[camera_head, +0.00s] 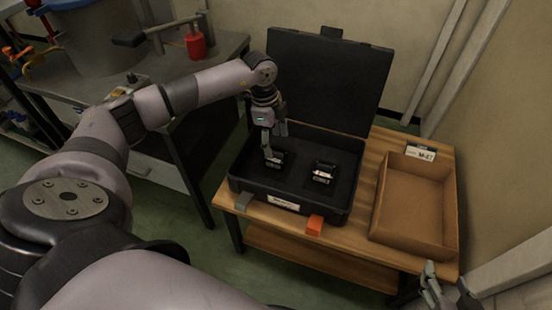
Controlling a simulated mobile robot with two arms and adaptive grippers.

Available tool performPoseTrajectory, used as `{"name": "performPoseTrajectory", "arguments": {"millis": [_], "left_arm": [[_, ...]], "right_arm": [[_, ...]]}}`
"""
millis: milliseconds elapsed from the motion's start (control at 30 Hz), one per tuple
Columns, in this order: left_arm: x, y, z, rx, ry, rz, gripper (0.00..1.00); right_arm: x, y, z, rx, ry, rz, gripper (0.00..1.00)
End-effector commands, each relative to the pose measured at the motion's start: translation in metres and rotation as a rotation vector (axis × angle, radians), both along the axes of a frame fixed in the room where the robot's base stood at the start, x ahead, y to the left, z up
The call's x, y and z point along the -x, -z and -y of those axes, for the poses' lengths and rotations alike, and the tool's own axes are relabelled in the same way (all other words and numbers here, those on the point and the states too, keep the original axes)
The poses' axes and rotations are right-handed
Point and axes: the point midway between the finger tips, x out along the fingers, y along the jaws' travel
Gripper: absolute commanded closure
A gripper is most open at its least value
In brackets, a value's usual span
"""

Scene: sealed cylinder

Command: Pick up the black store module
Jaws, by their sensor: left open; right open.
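An open black case (335,213) stands on the wooden table with its lid up at the back. Two small black modules lie in its dark lining. The left black module (276,160) is partly hidden by my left gripper (273,146), which is open and points down just above or at it; I cannot tell whether they touch. The right black module (323,174) has a bright band and stands clear of the gripper. I cannot tell which one is the store module. My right gripper (446,288) is open and empty at the lower right, in front of the table.
An open cardboard box (416,205) with a label sits empty on the right of the wooden table (270,222). An orange block-like piece (315,225) is at the case's front edge. A grey workbench with a red bottle (195,42) stands at the upper left.

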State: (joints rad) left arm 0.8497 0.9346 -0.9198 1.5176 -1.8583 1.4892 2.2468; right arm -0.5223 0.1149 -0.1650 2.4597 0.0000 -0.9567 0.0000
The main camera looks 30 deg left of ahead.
Motion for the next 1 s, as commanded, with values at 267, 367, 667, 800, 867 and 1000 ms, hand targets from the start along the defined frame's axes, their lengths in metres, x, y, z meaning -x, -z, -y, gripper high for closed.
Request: {"name": "performPoseTrajectory", "arguments": {"millis": [267,367,667,800,867,1000], "left_arm": [[0.002,0.020,0.003,0.000,0.001,-0.002,0.35],[0.003,0.031,0.005,0.000,0.001,-0.001,0.35],[0.002,0.052,0.008,0.000,0.000,0.000,0.35],[0.002,0.053,0.009,0.000,0.001,0.000,0.35],[0.002,0.053,0.009,0.000,0.001,0.000,0.35],[0.002,0.052,0.009,0.000,0.001,0.000,0.40]], "right_arm": [[-0.020,-0.022,-0.009,-0.037,-0.011,0.156,0.52],[-0.030,-0.040,-0.015,-0.062,-0.019,0.264,0.52],[-0.043,-0.078,-0.023,-0.111,-0.031,0.461,0.52],[-0.043,-0.081,-0.023,-0.114,-0.031,0.473,0.52],[-0.043,-0.081,-0.023,-0.113,-0.031,0.472,0.52],[-0.043,-0.081,-0.023,-0.113,-0.031,0.471,0.52]]}}
